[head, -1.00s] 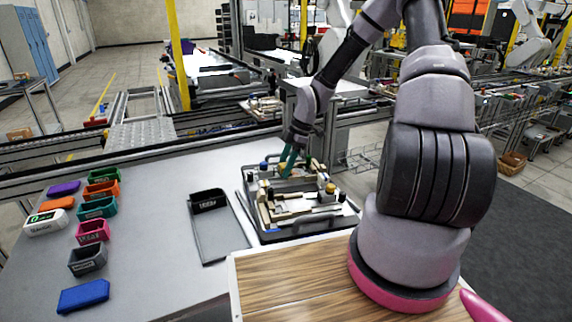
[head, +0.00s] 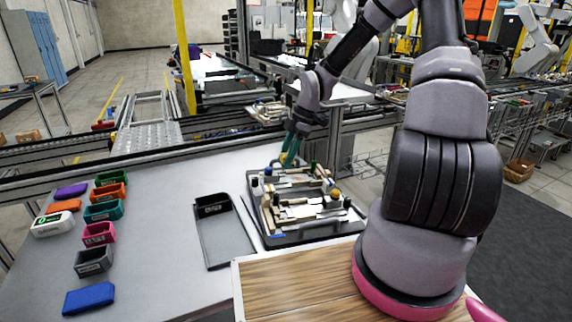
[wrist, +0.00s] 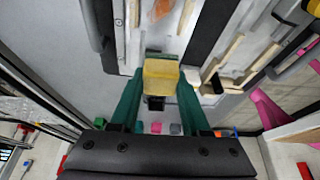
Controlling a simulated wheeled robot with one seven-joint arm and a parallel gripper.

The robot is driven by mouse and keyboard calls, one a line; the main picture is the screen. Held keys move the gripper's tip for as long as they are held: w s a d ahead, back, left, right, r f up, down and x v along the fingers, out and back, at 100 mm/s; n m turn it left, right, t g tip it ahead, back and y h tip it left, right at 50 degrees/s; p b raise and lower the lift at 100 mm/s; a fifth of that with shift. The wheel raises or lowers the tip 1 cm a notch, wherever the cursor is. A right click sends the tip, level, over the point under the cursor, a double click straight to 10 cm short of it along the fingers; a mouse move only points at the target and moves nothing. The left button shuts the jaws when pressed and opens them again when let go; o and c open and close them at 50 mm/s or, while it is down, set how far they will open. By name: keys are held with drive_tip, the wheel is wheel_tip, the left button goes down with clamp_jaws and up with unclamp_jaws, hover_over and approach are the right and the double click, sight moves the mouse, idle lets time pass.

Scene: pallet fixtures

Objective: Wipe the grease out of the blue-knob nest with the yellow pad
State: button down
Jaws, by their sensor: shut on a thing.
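My gripper (head: 288,158) hangs over the back edge of the pallet fixture (head: 318,238). In the wrist view its green fingers (wrist: 160,95) are shut on the yellow pad (wrist: 161,73). In the head view a blue knob (head: 268,171) stands at the fixture's back left, just left of the fingers; a green knob (head: 313,164) stands to their right and a yellow knob (head: 335,194) farther front right. A brown patch (wrist: 163,8) lies between pale strips at the wrist view's top edge; I cannot tell if it is grease. The pad appears clear of that patch.
A dark, shallow tray (head: 222,238) with a black bin (head: 211,205) lies left of the fixture. Several coloured bins, a scale (head: 52,224) and a blue block (head: 88,298) stand at the table's left. A wooden board (head: 300,290) is in front. Grey tabletop between is clear.

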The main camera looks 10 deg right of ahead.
sight(283, 155)
drive_tip(key=shift+r, duration=0.25)
drive_tip(key=shift+d+r, duration=0.1)
drive_tip(key=shift+r, duration=1.45)
drive_tip(key=shift+f, duration=0.1)
